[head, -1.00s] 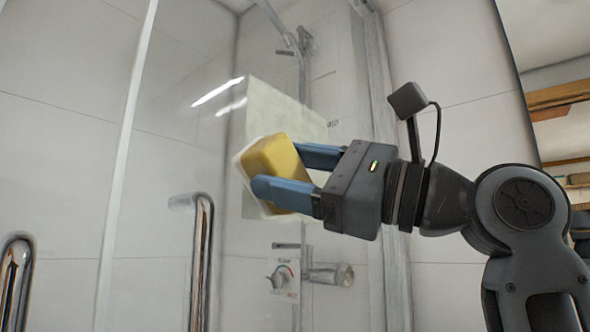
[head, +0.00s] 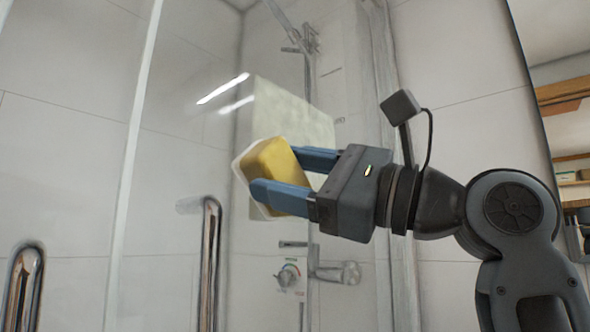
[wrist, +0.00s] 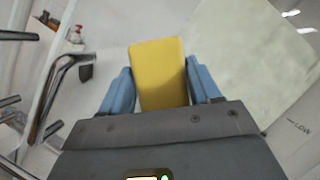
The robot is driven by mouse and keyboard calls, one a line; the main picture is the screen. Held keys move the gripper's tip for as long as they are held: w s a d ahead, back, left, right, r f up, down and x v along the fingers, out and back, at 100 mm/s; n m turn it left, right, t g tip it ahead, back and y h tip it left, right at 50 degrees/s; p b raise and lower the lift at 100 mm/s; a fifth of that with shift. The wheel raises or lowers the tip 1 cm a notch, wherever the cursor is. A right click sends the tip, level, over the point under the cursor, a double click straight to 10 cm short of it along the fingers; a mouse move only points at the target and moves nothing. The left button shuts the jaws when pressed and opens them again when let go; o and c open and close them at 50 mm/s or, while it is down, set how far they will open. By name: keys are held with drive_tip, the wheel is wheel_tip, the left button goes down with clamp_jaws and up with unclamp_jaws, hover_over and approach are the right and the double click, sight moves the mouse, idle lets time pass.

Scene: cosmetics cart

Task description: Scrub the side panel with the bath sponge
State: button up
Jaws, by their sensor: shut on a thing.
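A yellow bath sponge (head: 272,168) with a pale whitish layer on its far side is held between the blue fingers of my gripper (head: 284,178). It also shows in the wrist view (wrist: 158,74), with a blue finger on each side. My gripper is shut on the sponge. The glass shower panel (head: 185,140) stands in front of it, with a pale, cloudy rectangular patch (head: 290,112) just behind and above the sponge. The sponge's pale face is toward the glass; I cannot tell whether it touches.
Two chrome bar handles stand at the lower left, one nearer (head: 24,285) and one farther (head: 210,260). A shower mixer (head: 335,272) is below the sponge. A dark-edged opening with wooden shelves (head: 562,92) is at the right.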

drive_tip(key=shift+w+a, duration=0.15)
drive_tip(key=shift+a, duration=0.05)
drive_tip(key=shift+w+d, duration=0.1)
drive_tip(key=shift+w+d+r+p, duration=1.35)
drive_tip(key=shift+w+d+p, duration=3.75)
drive_tip(key=shift+w, duration=1.65)
drive_tip(key=shift+s+a+f+p, duration=0.1)
drive_tip(key=shift+s+a+p, duration=0.3)
drive_tip(key=shift+s+a, duration=1.65)
drive_tip(key=shift+s+a+r+p, duration=0.1)
drive_tip(key=shift+s+a+p, duration=0.3)
drive_tip(key=shift+s+a, duration=1.55)
drive_tip(key=shift+s+a+f+p, duration=0.1)
drive_tip(key=shift+s+a+p, duration=0.3)
drive_tip(key=shift+s+a, duration=1.65)
drive_tip(key=shift+s+d+r, duration=0.4)
drive_tip(key=shift+r, duration=0.25)
drive_tip(key=shift+s+d+r, duration=0.35)
drive_tip(key=shift+d+r, duration=0.05)
drive_tip(key=shift+r, duration=0.25)
drive_tip(key=shift+w+d, duration=1.2)
drive_tip(key=shift+w, duration=0.3)
